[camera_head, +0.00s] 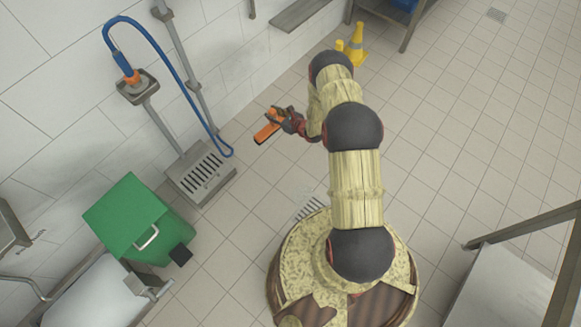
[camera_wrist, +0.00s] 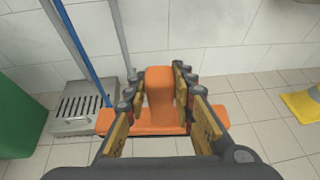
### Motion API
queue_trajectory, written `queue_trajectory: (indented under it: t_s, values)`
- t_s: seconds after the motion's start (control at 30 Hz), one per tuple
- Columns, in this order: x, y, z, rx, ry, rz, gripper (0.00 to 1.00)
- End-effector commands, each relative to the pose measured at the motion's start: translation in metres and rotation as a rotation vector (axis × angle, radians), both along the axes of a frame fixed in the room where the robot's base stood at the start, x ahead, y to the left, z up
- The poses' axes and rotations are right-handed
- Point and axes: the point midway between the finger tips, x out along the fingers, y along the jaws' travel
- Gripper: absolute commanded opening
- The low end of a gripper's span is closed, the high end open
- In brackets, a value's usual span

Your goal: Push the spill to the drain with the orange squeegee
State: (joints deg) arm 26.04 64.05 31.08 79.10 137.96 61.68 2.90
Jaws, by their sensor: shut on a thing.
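My gripper (camera_head: 290,121) is shut on the orange squeegee (camera_head: 267,132), held left of my arm. In the wrist view, the fingers of my gripper (camera_wrist: 160,92) lie on both sides of the upright block of the squeegee (camera_wrist: 159,82), and its wide orange bar runs crosswise beyond them. Whether the bar touches the floor I cannot tell. A slotted floor drain (camera_head: 310,207) shows just beside my base, partly hidden by it. I cannot make out a spill in either view.
A slotted metal basin (camera_head: 222,186) stands by the wall with a blue hose (camera_head: 187,84) hanging above it. A green bin (camera_head: 124,214) is at left. A yellow cone (camera_head: 355,45) stands behind my arm. The tiled floor at right is mostly clear.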

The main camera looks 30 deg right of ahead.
Motion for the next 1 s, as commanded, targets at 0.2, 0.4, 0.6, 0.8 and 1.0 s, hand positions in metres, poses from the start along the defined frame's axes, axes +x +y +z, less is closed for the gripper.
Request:
queue_trajectory:
  t_s: [0.2,0.4,0.6,0.8,1.0]
  values:
    - [-0.031,-0.017,-0.1,0.006,0.003,-0.014,0.0]
    - [-0.071,-0.02,-0.182,0.01,0.002,-0.024,0.0]
    - [-0.114,-0.015,-0.248,0.014,-0.002,-0.033,0.0]
    - [-0.142,-0.007,-0.282,0.017,-0.008,-0.039,0.0]
    - [-0.149,-0.005,-0.298,0.017,-0.009,-0.04,0.0]
